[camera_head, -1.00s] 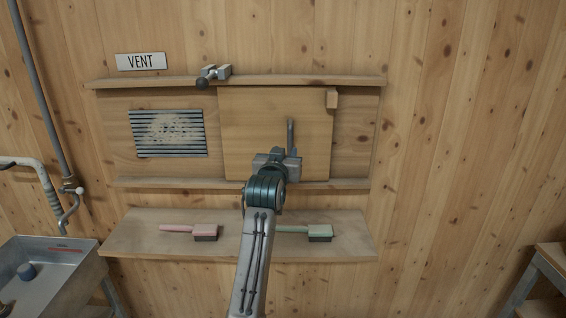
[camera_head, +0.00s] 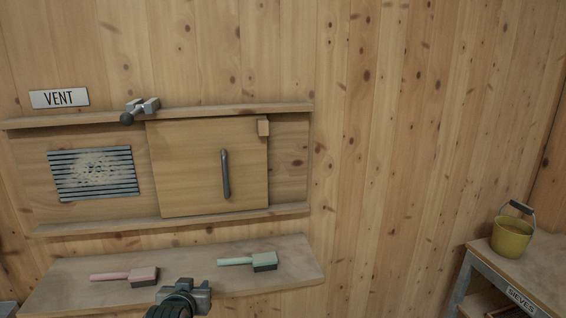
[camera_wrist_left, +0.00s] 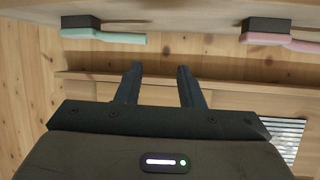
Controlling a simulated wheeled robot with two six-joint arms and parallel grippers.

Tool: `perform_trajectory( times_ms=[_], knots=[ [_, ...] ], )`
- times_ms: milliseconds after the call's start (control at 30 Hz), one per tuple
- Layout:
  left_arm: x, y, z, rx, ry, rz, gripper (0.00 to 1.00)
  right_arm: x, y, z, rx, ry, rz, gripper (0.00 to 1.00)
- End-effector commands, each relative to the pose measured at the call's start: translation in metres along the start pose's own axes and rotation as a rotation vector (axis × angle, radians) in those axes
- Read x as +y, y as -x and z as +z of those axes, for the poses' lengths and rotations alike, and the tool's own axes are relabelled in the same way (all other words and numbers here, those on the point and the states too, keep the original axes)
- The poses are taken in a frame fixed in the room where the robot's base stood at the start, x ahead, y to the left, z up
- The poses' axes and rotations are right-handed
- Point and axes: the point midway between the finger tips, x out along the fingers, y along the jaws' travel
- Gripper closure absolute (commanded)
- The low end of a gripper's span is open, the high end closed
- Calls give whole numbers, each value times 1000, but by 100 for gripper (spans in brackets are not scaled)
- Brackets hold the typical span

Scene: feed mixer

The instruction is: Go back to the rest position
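My left gripper (camera_head: 190,294) shows at the bottom of the head view, in front of the lower shelf and below the brushes. In the left wrist view its two dark fingers (camera_wrist_left: 158,88) stand apart with nothing between them. The sliding wooden panel (camera_head: 195,170) with its dark vertical handle (camera_head: 225,175) is on the wall, right of the vent grille (camera_head: 93,173), which is uncovered and dusty. The gripper is clear of the handle. My right gripper is not in view.
A pink brush (camera_head: 140,277) and a green brush (camera_head: 262,262) lie on the lower shelf (camera_head: 70,278); both also show in the wrist view. A metal latch with a dark knob (camera_head: 128,118) sits on the upper rail. A yellow bucket (camera_head: 511,237) stands on the right table (camera_head: 540,272).

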Motion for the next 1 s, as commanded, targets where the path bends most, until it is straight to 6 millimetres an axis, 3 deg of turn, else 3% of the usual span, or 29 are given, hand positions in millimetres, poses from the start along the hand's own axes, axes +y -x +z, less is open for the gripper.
perform_trajectory(
  times_ms=[33,200,300,400,600,933,1000],
  knots=[
    [-8,13,37,-69,-10,-4,66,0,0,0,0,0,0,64],
    [-27,67,138,-283,-41,-5,66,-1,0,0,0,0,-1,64],
    [-36,106,188,-407,-62,-1,66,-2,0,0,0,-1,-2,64],
    [-42,142,225,-509,-81,4,66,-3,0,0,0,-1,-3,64],
    [-50,195,268,-647,-107,15,66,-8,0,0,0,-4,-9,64],
    [-59,266,308,-817,-144,34,66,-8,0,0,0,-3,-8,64],
    [-59,254,320,-826,-142,33,66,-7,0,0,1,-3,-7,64]
  ],
)
